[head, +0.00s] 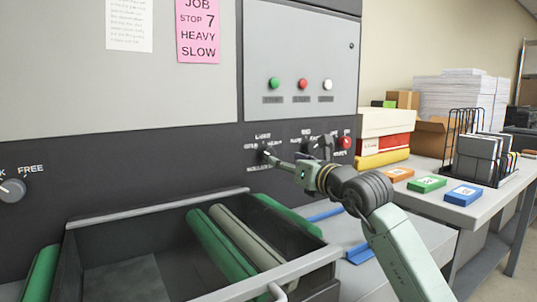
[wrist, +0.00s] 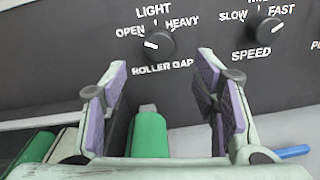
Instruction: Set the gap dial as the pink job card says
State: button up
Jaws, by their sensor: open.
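The pink job card (head: 198,30) on the machine's upper panel reads "JOB STOP 7 HEAVY SLOW". The roller gap dial (wrist: 160,43) is a dark round knob with a white mark, labelled OPEN at left, LIGHT above and HEAVY at right. Its mark lies on the left side, toward OPEN. My gripper (wrist: 161,82) is open and empty, its purple-padded fingers apart below the dial in the wrist view. In the head view my gripper (head: 280,161) is close to the dial panel and partly covers the labels there. Contact with the knob is not visible.
The speed dial (wrist: 270,29) sits right of the gap dial, its mark toward FAST. A red button (head: 345,142) is farther right. An open tray (head: 180,212) with green rollers (head: 222,245) lies below. A side table (head: 465,212) holds colored blocks and a file rack.

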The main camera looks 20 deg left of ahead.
aim_at(269, 155)
jog(key=p+x, duration=0.2)
jog(key=x, duration=0.6)
jog(key=shift+w+a, duration=0.15)
jog(key=shift+a, duration=0.15)
jog(key=shift+c, duration=0.5)
jog(key=c, duration=1.1)
